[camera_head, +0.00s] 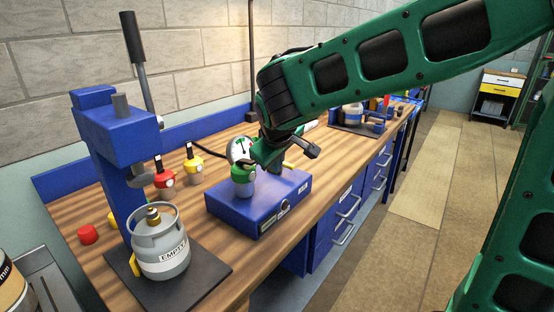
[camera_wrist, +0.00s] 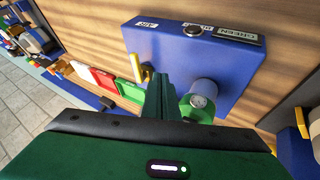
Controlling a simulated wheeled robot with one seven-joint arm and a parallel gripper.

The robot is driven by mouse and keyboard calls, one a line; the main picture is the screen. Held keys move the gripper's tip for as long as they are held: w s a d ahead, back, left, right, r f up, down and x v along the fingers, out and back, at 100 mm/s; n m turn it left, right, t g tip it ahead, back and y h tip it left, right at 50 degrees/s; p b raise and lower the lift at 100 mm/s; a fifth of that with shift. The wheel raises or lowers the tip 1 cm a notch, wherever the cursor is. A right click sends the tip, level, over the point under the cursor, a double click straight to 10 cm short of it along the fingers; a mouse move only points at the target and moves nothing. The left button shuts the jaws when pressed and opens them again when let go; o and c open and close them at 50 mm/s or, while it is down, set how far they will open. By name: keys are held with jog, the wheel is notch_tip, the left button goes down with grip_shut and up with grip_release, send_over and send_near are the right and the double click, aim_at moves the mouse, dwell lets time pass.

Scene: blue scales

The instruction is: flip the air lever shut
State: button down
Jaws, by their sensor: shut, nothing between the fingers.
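The blue box (camera_head: 245,210) sits on the wooden bench; it also fills the upper middle of the wrist view (camera_wrist: 225,60). A yellow lever (camera_wrist: 135,68) stands at the box's left side in the wrist view, on the side with a white AIR label (camera_wrist: 147,25). In the head view a bit of yellow (camera_head: 288,165) shows behind my gripper (camera_head: 268,155). My gripper's shut, empty fingers (camera_wrist: 163,88) are over the box, just right of the lever, with a small gap in the wrist view. The lever's exact tilt is hard to tell.
A green-topped fitting (camera_head: 243,180) stands on the box, close to my fingers. Red (camera_head: 164,177) and yellow (camera_head: 194,164) fittings stand behind it, near a round gauge (camera_head: 241,150). A blue press (camera_head: 118,140) and a grey canister (camera_head: 162,245) are at left.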

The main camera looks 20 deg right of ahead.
jog(key=x, duration=0.5)
jog(key=shift+f, duration=0.1)
jog(key=w+d, duration=0.1)
jog(key=d, duration=0.1)
jog(key=shift+w+d, duration=0.3)
jog(key=shift+w, duration=0.1)
jog(key=shift+w+d, duration=0.2)
jog(key=shift+d, duration=0.1)
